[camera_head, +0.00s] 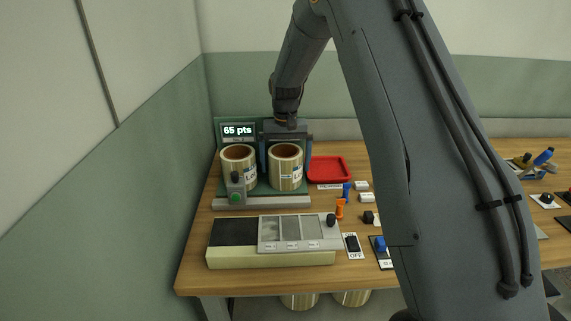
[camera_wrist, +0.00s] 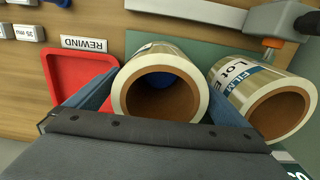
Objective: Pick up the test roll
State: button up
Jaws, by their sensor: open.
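Two cream film rolls with brown cores stand on a green-based stand, the left roll (camera_head: 238,166) and the right roll (camera_head: 285,169); I cannot tell which is the test roll. My gripper (camera_head: 286,155) is over the right roll, its blue-grey jaws on either side of it. In the wrist view my gripper (camera_wrist: 163,98) is open around this roll (camera_wrist: 160,58), with one jaw close to each side; contact is unclear. The other roll (camera_wrist: 262,95), labelled "FILM LOT E", lies just beside the right jaw.
A red tray (camera_head: 330,168) lies right of the stand and also shows in the wrist view (camera_wrist: 72,75). A display (camera_head: 238,131) reads "65 pts". A panelled box (camera_head: 245,258) stands in front. Several small items lie to its right.

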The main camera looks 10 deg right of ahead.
jog(key=shift+f, duration=0.45)
jog(key=c, duration=1.4)
jog(key=shift+r, duration=0.2)
